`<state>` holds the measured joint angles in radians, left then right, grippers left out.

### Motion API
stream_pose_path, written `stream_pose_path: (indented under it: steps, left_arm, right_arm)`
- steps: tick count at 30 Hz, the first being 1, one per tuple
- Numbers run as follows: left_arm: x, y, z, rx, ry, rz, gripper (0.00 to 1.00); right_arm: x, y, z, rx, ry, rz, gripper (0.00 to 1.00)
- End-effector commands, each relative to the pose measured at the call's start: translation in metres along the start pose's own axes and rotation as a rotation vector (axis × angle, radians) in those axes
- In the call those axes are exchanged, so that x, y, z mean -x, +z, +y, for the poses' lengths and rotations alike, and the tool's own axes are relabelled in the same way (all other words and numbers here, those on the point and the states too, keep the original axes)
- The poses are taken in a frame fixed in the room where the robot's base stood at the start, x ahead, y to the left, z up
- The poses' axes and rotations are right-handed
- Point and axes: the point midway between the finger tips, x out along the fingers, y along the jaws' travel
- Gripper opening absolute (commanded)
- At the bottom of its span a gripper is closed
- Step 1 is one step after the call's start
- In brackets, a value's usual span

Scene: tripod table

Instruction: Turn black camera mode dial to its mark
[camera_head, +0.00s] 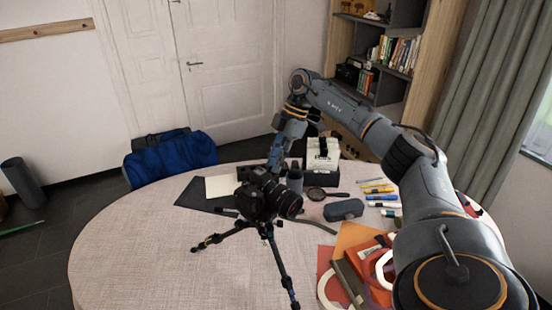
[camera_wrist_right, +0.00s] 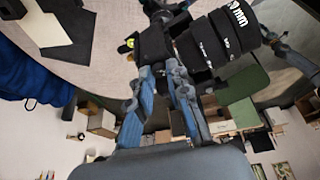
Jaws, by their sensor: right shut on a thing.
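The black camera (camera_head: 256,200) stands on a tripod (camera_head: 280,262) on the round table, its lens (camera_head: 289,205) facing right. My right gripper (camera_head: 272,166) reaches down onto the top of the camera from behind. In the right wrist view, the gripper's two blue-grey fingers (camera_wrist_right: 160,68) meet the black camera body (camera_wrist_right: 155,42), beside the ringed lens (camera_wrist_right: 225,38). The fingers are shut on a small part at the camera's top, which fits the mode dial. The dial and its mark are hidden by the fingertips. My left gripper is not in view.
The round table (camera_head: 140,245) is clear at the front left. Behind and right of the camera are a magnifier (camera_head: 316,193), a grey case (camera_head: 344,209), several pens and a white-fronted box (camera_head: 322,155). Orange and red folders (camera_head: 352,242) lie at the right. A blue bag (camera_head: 172,158) is behind.

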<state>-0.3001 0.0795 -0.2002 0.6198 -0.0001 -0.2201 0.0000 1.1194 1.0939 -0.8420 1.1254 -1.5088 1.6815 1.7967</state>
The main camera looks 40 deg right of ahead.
Motion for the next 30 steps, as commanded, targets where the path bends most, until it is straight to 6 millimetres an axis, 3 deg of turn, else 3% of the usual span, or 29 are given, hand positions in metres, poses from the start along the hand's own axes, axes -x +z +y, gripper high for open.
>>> stream_pose_path:
  steps: [12,30]
  left_arm:
    - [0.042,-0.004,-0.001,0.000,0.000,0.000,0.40]
    - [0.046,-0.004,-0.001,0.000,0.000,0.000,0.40]
  right_arm:
    - [0.004,-0.004,0.004,0.288,-0.121,0.002,0.00]
    - [-0.001,-0.004,0.009,0.702,-0.290,0.000,0.00]
